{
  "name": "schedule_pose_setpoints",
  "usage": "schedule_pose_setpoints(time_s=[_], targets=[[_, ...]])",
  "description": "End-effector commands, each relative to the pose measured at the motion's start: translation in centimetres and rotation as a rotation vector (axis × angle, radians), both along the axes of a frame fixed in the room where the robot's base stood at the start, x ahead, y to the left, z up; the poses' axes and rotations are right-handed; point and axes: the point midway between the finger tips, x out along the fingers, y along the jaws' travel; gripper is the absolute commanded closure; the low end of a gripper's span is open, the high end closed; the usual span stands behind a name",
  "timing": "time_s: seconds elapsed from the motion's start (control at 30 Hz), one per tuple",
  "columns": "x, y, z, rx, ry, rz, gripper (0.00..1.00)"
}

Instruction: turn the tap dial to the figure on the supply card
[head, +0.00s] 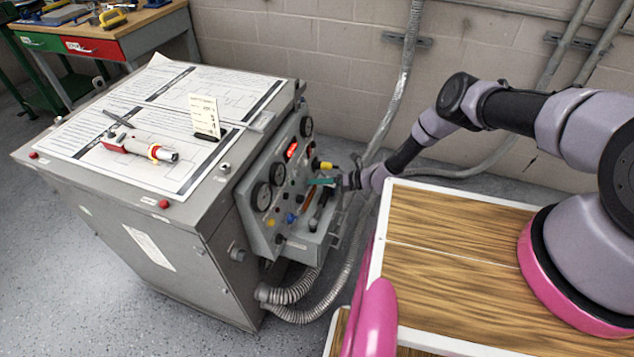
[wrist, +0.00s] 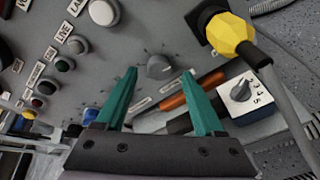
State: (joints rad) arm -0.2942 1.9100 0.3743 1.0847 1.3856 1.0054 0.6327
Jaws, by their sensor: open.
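A grey pointer knob (wrist: 160,67) with tick marks around it sits on the panel in the wrist view; I take it as the tap dial, though its figures are too small to read. My gripper (wrist: 159,73) is open, its teal fingertips apart to the left and right of the knob; I cannot tell whether they touch it. In the head view my gripper (head: 322,182) is at the panel front and hides the knob. A small upright white card (head: 204,115), likely the supply card, stands on the cabinet top; its print is unreadable here.
The grey cabinet (head: 130,240) carries gauges and a red display (head: 291,149). A yellow plug (wrist: 232,32) with a cable and a blue box with a small dial (wrist: 241,93) lie right of my fingers. An orange-handled tool (wrist: 192,92) lies below the knob.

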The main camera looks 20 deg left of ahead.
Motion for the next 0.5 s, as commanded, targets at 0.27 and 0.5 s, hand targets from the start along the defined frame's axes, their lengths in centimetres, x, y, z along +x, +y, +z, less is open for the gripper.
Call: schedule_pose_setpoints(time_s=[0.27, 0.5], targets=[[0.3, -5.4, 2.0, -0.001, 0.000, -0.004, 0.30], [0.2, -8.4, 3.1, 0.001, 0.000, -0.002, 0.30]])
